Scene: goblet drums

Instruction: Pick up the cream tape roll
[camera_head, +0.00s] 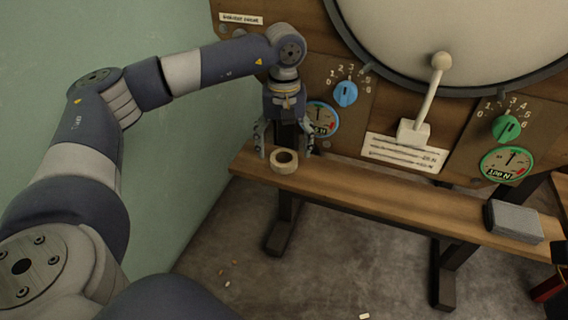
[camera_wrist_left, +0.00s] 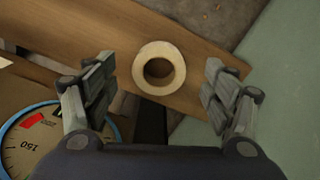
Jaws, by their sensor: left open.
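The cream tape roll (camera_head: 284,162) lies flat on the left end of a narrow wooden bench, its hole facing up. In the left wrist view the roll (camera_wrist_left: 159,68) shows between and ahead of the two fingers. My left gripper (camera_head: 284,149) points down above the roll, its fingers spread to either side. In the left wrist view the gripper (camera_wrist_left: 158,85) is open and nothing touches its fingers. I do not see my right gripper clearly.
The bench (camera_head: 400,199) runs along a wooden panel with a blue knob (camera_head: 346,93), a green knob (camera_head: 507,128) and gauges. A lever (camera_head: 432,92) sticks out. A grey box (camera_head: 514,221) sits at the bench's right. A green wall (camera_head: 180,190) is close on the left.

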